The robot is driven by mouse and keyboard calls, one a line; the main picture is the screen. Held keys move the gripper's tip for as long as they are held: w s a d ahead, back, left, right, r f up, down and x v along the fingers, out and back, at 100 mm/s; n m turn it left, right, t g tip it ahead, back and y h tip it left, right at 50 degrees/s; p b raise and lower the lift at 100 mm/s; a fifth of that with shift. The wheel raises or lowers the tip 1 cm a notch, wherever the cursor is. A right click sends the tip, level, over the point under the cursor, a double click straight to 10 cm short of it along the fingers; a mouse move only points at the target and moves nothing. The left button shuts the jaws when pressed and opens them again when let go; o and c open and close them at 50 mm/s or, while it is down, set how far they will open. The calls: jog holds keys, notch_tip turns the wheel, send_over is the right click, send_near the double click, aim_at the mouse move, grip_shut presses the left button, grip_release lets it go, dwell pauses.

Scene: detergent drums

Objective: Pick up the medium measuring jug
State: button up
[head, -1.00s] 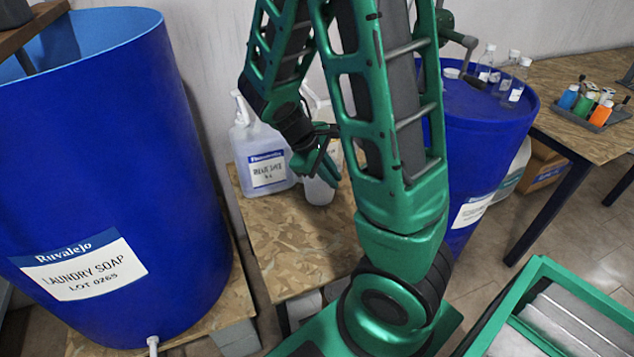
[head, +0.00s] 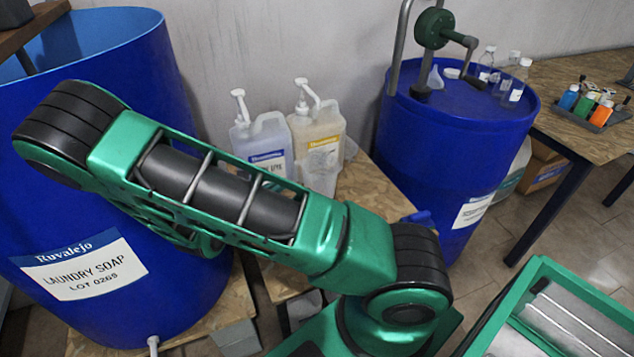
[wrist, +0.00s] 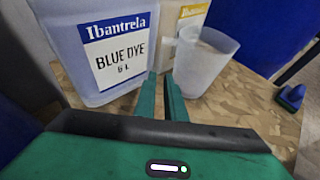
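The measuring jug (head: 322,168) is a small translucent white vessel in front of the yellow pump bottle. It also shows in the wrist view (wrist: 205,62), just beyond and to the right of my fingertips. My gripper (wrist: 161,78) shows two green fingers close together, with a narrow gap. I see nothing clearly between them, and I cannot tell whether they touch the jug's near side or handle. In the head view my arm hides the gripper and the jug's base.
A blue-dye pump bottle (head: 262,140) and a yellow pump bottle (head: 318,125) stand behind the jug. Big blue drums stand left (head: 100,220) and right (head: 455,140). A small blue object (wrist: 291,97) lies at the right of the wooden table (wrist: 235,112). Bare wood lies between.

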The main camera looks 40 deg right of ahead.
jog(key=x, duration=1)
jog(key=shift+w+d, duration=0.2)
jog(key=shift+d, duration=0.15)
jog(key=shift+c, duration=0.7)
grip_shut()
jog(key=shift+r, duration=0.1)
